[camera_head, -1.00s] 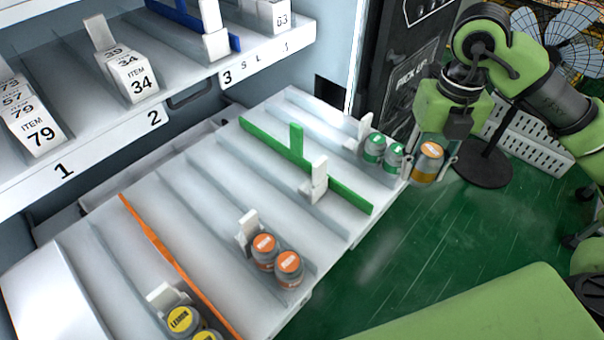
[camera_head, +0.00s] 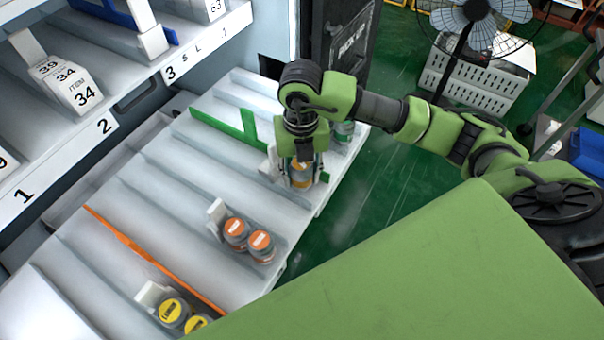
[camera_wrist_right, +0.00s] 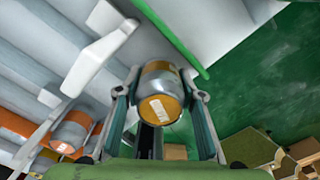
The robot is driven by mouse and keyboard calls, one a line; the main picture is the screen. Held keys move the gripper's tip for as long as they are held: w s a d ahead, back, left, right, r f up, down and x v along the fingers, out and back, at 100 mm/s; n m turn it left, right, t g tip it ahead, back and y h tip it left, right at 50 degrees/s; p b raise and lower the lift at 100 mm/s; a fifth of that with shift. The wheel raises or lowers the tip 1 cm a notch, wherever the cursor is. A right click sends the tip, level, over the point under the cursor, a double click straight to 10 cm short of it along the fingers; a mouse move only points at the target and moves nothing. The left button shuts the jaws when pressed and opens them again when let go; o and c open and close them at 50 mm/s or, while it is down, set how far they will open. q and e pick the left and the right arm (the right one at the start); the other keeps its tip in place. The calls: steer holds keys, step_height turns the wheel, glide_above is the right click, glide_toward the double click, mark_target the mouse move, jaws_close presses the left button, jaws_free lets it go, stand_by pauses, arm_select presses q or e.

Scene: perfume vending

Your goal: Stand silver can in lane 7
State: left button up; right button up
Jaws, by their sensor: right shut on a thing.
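My right gripper (camera_head: 303,178) is shut on the silver can (camera_head: 301,170), which has orange-yellow bands. It holds the can over the front part of the lower shelf (camera_head: 178,135), just on the near side of the green divider (camera_head: 225,128). In the right wrist view the silver can (camera_wrist_right: 158,95) sits between both fingers, its orange end facing the camera. A white pusher (camera_wrist_right: 98,50) stands in a lane beside it. No lane number for this shelf is readable, and the arm partly covers the can in the head view. My left gripper is out of view.
Two orange-topped cans (camera_head: 248,238) stand in a neighbouring lane, left of the held can. Yellow lemon cans (camera_head: 178,312) stand beyond the orange divider (camera_head: 150,258). A green-labelled can (camera_head: 344,132) shows behind my right arm. The upper shelf (camera_head: 110,125) overhangs the back.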

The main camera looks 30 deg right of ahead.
steer(key=shift+d+f, duration=0.1)
steer(key=shift+f, duration=0.7)
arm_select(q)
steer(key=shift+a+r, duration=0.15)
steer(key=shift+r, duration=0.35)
arm_select(e)
steer(key=shift+f, duration=0.1)
steer(key=shift+f, duration=0.2)
steer(key=o, duration=0.9)
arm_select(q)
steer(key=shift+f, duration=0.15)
arm_select(e)
steer(key=shift+r, duration=0.15)
